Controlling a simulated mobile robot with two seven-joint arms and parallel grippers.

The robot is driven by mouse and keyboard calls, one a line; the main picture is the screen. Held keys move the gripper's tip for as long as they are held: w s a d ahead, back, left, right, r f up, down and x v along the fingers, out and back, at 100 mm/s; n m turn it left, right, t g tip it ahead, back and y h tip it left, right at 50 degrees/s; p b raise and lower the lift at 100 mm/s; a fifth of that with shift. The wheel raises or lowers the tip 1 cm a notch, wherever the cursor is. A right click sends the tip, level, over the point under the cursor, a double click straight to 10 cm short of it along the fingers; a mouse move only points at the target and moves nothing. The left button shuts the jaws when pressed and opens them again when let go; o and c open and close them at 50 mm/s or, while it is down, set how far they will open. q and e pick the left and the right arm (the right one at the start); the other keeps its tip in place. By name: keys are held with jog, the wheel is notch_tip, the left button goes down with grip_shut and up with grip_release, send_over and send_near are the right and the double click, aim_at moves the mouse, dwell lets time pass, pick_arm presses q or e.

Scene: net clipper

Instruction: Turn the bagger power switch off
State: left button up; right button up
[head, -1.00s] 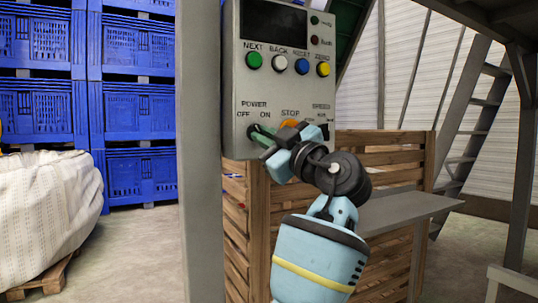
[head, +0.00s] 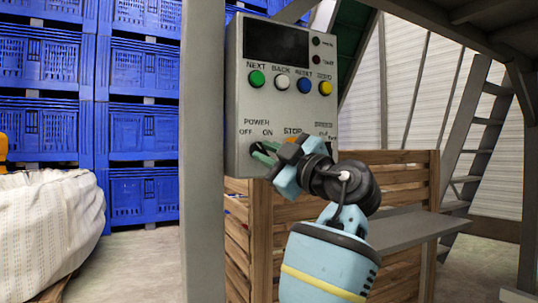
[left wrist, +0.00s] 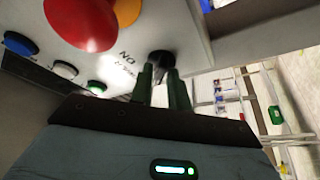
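The grey control box (head: 237,105) hangs on the post, with POWER, OFF and ON printed low on its left. The power switch (left wrist: 160,58) is a dark knob below those labels. My left gripper (head: 260,152) is at the box's lower left corner. In the left wrist view its two green fingers (left wrist: 160,76) stand close together, one on each side of the knob, and appear closed on it. The knob's exact pointing direction is hidden by the fingers. My right gripper is not in view.
A red stop button (left wrist: 80,22) on an orange ring sits beside the switch in the left wrist view. Green, white, blue and yellow buttons (head: 257,79) line the box above. A wooden crate (head: 400,170) stands behind. The grey post (head: 203,150) is at left.

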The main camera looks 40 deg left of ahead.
pick_arm(q)
jog(key=shift+o, duration=1.3)
jog(key=shift+d, duration=0.15)
jog(key=p+v, duration=0.1)
jog(key=v, duration=0.6)
jog(key=shift+d+f, duration=0.15)
jog(key=shift+d, duration=0.15)
